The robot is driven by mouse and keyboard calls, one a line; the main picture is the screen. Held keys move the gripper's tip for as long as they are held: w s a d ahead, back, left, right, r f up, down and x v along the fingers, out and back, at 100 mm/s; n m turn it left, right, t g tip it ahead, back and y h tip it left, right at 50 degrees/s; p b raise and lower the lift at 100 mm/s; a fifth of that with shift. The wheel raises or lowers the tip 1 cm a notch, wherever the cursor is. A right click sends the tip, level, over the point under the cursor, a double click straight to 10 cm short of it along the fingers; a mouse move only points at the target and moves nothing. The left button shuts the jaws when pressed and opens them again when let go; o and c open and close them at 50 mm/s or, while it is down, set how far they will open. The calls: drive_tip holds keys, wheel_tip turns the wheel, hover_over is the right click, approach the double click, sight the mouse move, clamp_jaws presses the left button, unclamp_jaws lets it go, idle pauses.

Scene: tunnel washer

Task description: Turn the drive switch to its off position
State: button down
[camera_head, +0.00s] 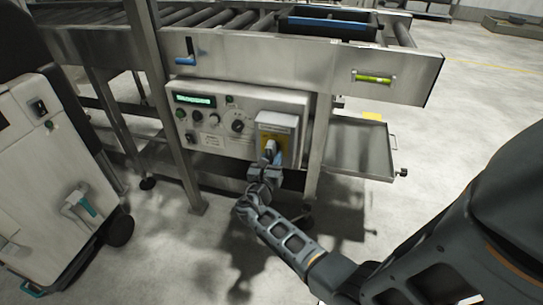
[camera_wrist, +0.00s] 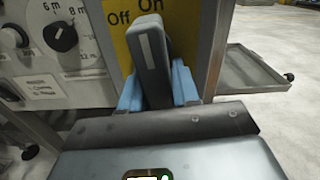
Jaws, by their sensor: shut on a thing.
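The drive switch (camera_wrist: 149,58) is a dark grey handle with a pale stripe, in front of a yellow plate (camera_wrist: 185,30) marked "Off" and "On". In the wrist view the handle stands nearly upright, leaning slightly left, with its top between the two words. My gripper (camera_wrist: 158,88) has its blue fingers on both sides of the handle, shut on it. In the head view my gripper (camera_head: 270,160) reaches up to the switch at the right end of the control panel (camera_head: 215,125). The handle's lower part is hidden by my gripper.
A grey cover box (camera_head: 277,122) sits above the switch plate. Knobs and a green display (camera_head: 195,100) lie to the left. A metal tray (camera_head: 350,150) juts out at the right. A blue lever (camera_head: 185,55) hangs above the panel. A white cabinet (camera_head: 55,170) stands at the left.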

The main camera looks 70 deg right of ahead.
sight(283, 146)
drive_tip(key=n+p, duration=0.2)
drive_tip(key=s+n+p, duration=0.1)
drive_tip(key=n+p, duration=0.1)
drive_tip(key=shift+r, duration=0.35)
drive_tip(key=n+p, duration=0.2)
drive_tip(key=n, duration=0.1)
drive_tip(key=s+r+n+p, duration=0.1)
drive_tip(key=n+p, duration=0.1)
drive_tip(key=n, duration=0.1)
drive_tip(key=n+p, duration=0.2)
drive_tip(key=n, duration=0.1)
drive_tip(key=shift+s+r, duration=0.15)
drive_tip(key=shift+r, duration=0.05)
drive_tip(key=shift+r+n+p, duration=0.15)
drive_tip(key=shift+n+p, duration=0.4)
drive_tip(key=shift+n, duration=0.3)
drive_tip(key=shift+r+n+p, duration=0.15)
drive_tip(key=shift+n+p, duration=0.4)
drive_tip(key=shift+n, duration=0.6)
drive_tip(key=c, duration=0.9)
unclamp_jaws()
